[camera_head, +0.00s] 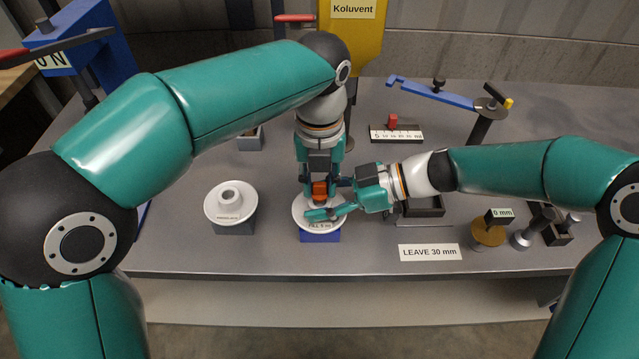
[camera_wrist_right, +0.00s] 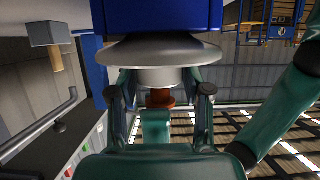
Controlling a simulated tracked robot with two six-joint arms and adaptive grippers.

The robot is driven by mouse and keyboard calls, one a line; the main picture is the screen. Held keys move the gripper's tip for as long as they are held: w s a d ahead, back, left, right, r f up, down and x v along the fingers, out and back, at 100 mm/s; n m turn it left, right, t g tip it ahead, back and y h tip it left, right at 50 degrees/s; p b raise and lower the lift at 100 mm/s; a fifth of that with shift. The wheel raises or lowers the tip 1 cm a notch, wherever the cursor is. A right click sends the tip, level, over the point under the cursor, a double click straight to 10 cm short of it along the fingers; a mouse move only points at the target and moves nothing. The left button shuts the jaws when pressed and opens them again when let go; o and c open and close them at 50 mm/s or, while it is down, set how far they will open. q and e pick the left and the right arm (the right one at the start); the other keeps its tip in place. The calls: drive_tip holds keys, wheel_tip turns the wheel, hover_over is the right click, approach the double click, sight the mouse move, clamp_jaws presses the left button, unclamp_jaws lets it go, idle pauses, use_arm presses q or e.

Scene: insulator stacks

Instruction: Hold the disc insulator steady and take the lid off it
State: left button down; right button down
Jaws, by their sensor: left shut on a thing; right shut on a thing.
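The disc insulator (camera_head: 303,222) is a white disc on a blue block (camera_head: 320,237) in the middle of the bench. My left gripper (camera_head: 320,195) points straight down over its centre, shut on the orange lid (camera_head: 320,187). My right gripper (camera_head: 328,211) reaches in from the right, low over the disc, shut on the insulator. In the right wrist view the picture seems upside down: the white disc (camera_wrist_right: 160,48) lies against the blue block (camera_wrist_right: 155,15), its grey hub stands between my fingers, and the orange lid (camera_wrist_right: 160,97) shows beyond the hub. Whether lid and hub touch is unclear.
Another white insulator (camera_head: 228,205) stands on a grey block at the left. Labels reading "LEAVE 30 mm" (camera_head: 430,252) and a ruler (camera_head: 396,135) lie on the bench. A brass piece marked 0 mm (camera_head: 488,235), a dark tray (camera_head: 428,208) and a blue lever (camera_head: 435,93) are at the right.

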sight(320, 182)
use_arm(q)
drive_tip(key=shift+r, duration=0.3)
drive_tip(key=shift+r, duration=2)
use_arm(e)
drive_tip(key=shift+c, duration=2.1)
unclamp_jaws()
